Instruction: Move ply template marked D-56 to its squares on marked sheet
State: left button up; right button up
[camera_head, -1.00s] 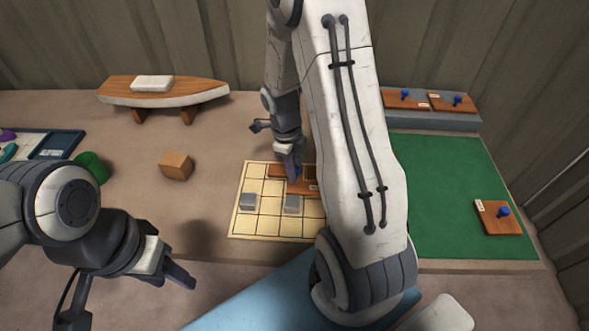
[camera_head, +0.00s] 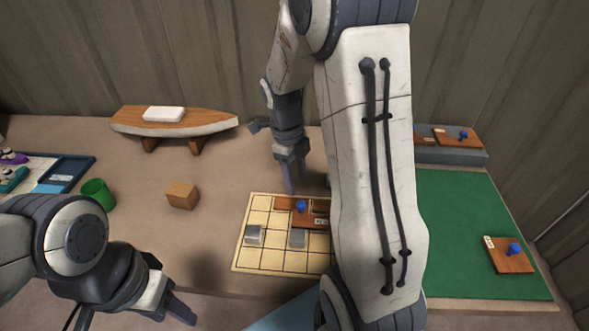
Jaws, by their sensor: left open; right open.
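A brown ply template (camera_head: 309,221) with a blue knob and a small pale label lies on the marked sheet (camera_head: 262,258), over squares at its back edge. I cannot read the label, and my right arm hides its right part. My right gripper (camera_head: 291,178) is open and empty, just behind and above the template, apart from its blue knob. My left gripper (camera_head: 180,306) is open and empty at the front left, away from the sheet. Other templates lie on the green mat (camera_head: 455,225) at right and on the grey ledge (camera_head: 478,156) behind it.
Two grey blocks (camera_head: 255,235) stand on the sheet. A wooden block (camera_head: 183,195), a green cup (camera_head: 98,194) and a blue tray (camera_head: 68,174) are at left. A boat-shaped board (camera_head: 190,121) on supports stands behind. Bench between wooden block and sheet is clear.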

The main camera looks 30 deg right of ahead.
jog(key=s+a+r+n+t, duration=0.1)
jog(key=s+a+r+n, duration=0.25)
jog(key=a+n, duration=0.55)
jog(key=s+a+r+n, duration=0.35)
jog(key=a+n, duration=0.45)
jog(key=n, duration=0.3)
jog(key=s+a+n+y, duration=0.1)
jog(key=s+a+n, duration=0.5)
jog(key=s+n, duration=0.5)
jog(key=shift+s+a+f+n+y, duration=0.15)
jog(key=shift+s+n+y, duration=0.25)
jog(key=shift+n, duration=2.8)
jog(key=shift+w, duration=0.1)
